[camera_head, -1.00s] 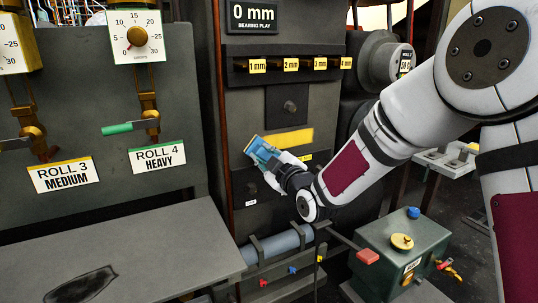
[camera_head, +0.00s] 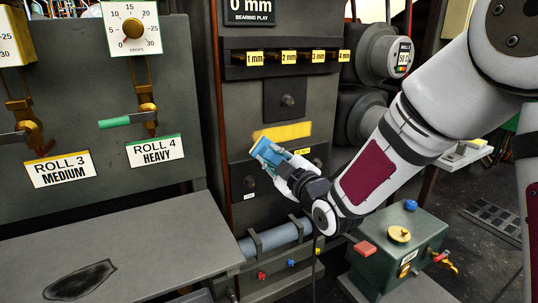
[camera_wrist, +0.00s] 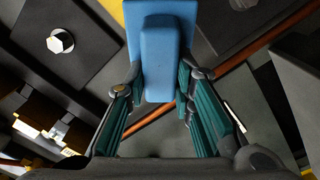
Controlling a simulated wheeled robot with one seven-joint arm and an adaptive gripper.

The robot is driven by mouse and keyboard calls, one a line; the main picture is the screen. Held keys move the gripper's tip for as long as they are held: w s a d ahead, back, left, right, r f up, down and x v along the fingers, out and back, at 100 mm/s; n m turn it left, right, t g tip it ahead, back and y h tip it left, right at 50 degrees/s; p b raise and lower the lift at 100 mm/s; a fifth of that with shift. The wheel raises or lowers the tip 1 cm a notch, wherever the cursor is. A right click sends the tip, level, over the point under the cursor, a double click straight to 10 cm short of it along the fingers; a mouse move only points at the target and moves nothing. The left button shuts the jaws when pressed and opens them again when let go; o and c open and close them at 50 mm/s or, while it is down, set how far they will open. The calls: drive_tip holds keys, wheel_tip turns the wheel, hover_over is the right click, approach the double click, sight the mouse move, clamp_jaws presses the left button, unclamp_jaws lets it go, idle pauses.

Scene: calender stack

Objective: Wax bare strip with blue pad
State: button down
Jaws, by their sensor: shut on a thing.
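The blue pad (camera_head: 268,152) is held in my gripper (camera_head: 280,167), just below the left part of a yellow strip (camera_head: 284,132) on the dark machine front. The yellow strip appears to be the strip of the task; I cannot tell its bare and waxed parts apart. Whether the pad touches the machine front is unclear. In the wrist view the blue pad (camera_wrist: 165,50) has a wide plate at its far end and a narrower block between the fingers of my gripper (camera_wrist: 160,85). A bit of yellow shows beside the pad's far end.
A grey bench (camera_head: 140,245) with a dark patch fills the lower left. A horizontal grey roll (camera_head: 275,238) lies below my gripper. A green-grey box (camera_head: 400,250) with coloured knobs stands to the lower right. A square plate with a bolt (camera_head: 287,100) is above the strip.

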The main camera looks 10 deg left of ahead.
sight(274, 157)
idle(0.3)
drive_tip(key=shift+v, duration=1.55)
drive_tip(key=shift+w, duration=0.1)
